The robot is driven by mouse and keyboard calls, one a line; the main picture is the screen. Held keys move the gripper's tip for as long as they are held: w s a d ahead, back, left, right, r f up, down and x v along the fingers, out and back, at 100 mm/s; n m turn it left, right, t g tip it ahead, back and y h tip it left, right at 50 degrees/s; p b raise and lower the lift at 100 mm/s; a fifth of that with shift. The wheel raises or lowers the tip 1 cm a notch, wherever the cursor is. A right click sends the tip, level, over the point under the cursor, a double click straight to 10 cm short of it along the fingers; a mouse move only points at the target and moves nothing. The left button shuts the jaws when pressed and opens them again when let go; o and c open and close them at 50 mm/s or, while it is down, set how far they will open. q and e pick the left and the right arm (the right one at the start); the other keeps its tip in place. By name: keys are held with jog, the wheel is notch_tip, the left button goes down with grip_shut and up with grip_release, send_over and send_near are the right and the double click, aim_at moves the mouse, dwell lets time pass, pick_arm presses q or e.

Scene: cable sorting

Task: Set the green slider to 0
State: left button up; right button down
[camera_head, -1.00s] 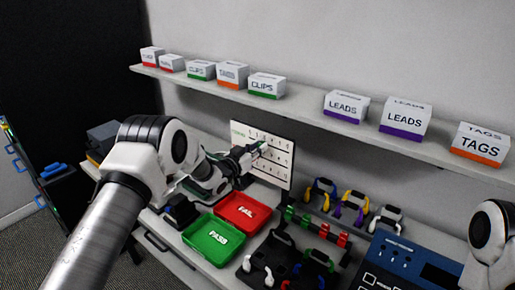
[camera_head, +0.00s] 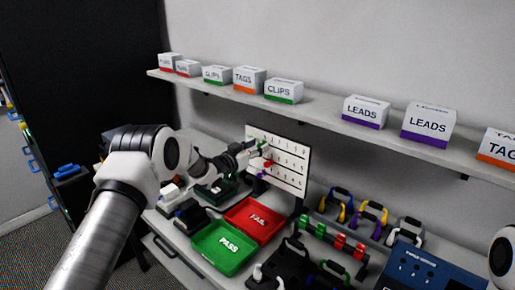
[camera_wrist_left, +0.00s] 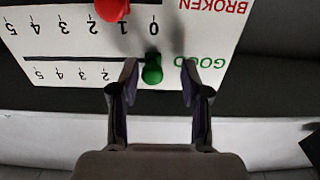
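The white slider board (camera_head: 288,163) stands upright at the back of the bench, with several numbered rows. The wrist view shows it upside down. The green slider (camera_wrist_left: 152,68) is on the GOOD row, at the end by the GOOD label, in line with the 0 of the row above. It covers its own row's 0 mark. My left gripper (camera_wrist_left: 159,75) is open, with one finger on each side of the green slider and visible gaps to it. My left gripper (camera_head: 255,149) is at the board's upper left in the head view. The red slider (camera_wrist_left: 112,8) is on the BROKEN row.
A green PASS tray (camera_head: 222,248) and a red FAIL tray (camera_head: 254,220) lie in front of the board. A shelf (camera_head: 320,115) with labelled boxes runs above. Coloured-handled items (camera_head: 370,217) stand to the right. A blue panel (camera_head: 415,268) is at the lower right.

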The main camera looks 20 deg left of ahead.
pick_arm(q)
jog(key=shift+s, duration=0.4)
jog(key=v, duration=1.1)
jog(key=shift+a, duration=0.1)
jog(key=shift+s, duration=0.1)
